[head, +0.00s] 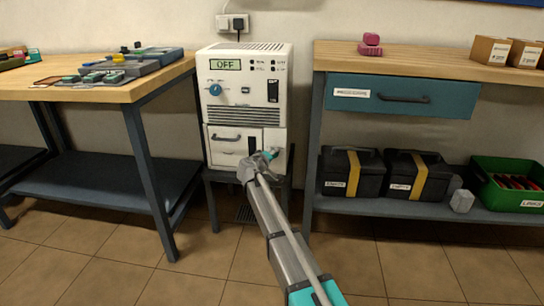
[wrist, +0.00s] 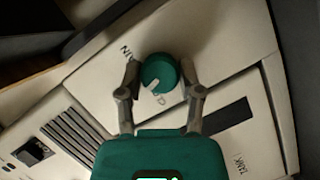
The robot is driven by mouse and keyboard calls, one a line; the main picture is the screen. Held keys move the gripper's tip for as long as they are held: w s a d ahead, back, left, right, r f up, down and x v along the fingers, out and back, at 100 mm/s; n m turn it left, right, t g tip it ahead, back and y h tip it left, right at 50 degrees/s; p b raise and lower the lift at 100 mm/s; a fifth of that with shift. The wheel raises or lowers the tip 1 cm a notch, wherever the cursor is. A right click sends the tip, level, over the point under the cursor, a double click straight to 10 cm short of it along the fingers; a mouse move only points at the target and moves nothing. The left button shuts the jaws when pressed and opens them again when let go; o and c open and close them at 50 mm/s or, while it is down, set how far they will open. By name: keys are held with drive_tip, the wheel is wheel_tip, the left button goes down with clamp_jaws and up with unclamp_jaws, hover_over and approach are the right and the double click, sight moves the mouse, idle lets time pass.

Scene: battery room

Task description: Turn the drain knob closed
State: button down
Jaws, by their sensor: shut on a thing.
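The drain knob is a round teal knob (wrist: 160,70) with a pale pointer mark, on the white front panel of the machine (head: 247,60). In the wrist view the pointer is toward the knob's lower left, near partly hidden lettering. My gripper (wrist: 161,80) has one finger on each side of the knob and is shut on it. In the head view my gripper (head: 263,158) is at the machine's lower right front, where my arm hides most of the knob area. The machine's display (head: 226,65) reads OFF.
A wooden bench (head: 100,92) stands to the left, and another with a blue drawer (head: 440,98) to the right. Black cases (head: 340,172) and a green crate (head: 500,195) sit on its lower shelf.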

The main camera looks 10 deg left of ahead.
drive_tip(key=shift+c, duration=1.3)
unclamp_jaws()
